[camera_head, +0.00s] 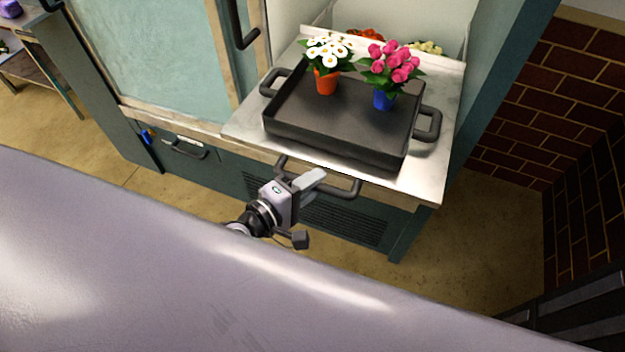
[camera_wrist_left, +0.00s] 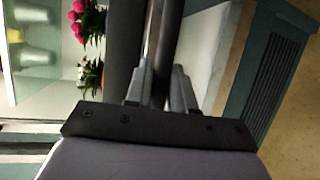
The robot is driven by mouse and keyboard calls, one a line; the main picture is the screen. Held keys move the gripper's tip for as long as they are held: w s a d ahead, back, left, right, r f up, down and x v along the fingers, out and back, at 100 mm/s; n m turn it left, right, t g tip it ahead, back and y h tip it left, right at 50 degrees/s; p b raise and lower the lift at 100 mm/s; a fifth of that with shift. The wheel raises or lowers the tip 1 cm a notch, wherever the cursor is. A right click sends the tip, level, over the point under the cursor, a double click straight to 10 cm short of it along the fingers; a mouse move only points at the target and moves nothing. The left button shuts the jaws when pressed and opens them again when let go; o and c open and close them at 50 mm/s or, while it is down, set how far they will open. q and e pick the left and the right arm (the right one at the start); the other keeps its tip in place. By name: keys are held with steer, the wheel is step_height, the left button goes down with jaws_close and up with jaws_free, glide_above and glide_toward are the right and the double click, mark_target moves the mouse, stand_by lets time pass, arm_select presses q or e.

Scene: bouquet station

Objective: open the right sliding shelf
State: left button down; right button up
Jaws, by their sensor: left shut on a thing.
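The right sliding shelf (camera_head: 440,150) is a pale marbled board that sticks out from the cabinet front. Its dark bar handle (camera_head: 345,190) runs along the front edge. My left gripper (camera_head: 308,180) is at this handle. In the left wrist view, its two fingers (camera_wrist_left: 162,88) stand either side of the dark handle bar (camera_wrist_left: 163,40) and are shut on it. The fingertips are partly hidden in the head view. My right gripper is not in view.
A dark tray (camera_head: 335,145) sits on the shelf, holding white flowers in an orange pot (camera_head: 326,82) and pink flowers in a blue pot (camera_head: 384,98). The left door (camera_head: 165,55) is closed beside it. A brick wall (camera_head: 570,90) stands right; floor (camera_head: 470,250) there is clear.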

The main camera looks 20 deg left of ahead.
arm_select(q)
steer(key=c, duration=1.1)
jaws_free()
steer(key=shift+o, duration=0.2)
steer(key=v, duration=0.7)
steer(key=shift+b, duration=0.3)
steer(key=s+a+f+m+g+y, duration=0.3)
steer(key=s+f+m, duration=0.4)
steer(key=f+m, duration=0.4)
steer(key=m+g+y, duration=0.1)
steer(key=m, duration=0.4)
steer(key=shift+p, duration=0.35)
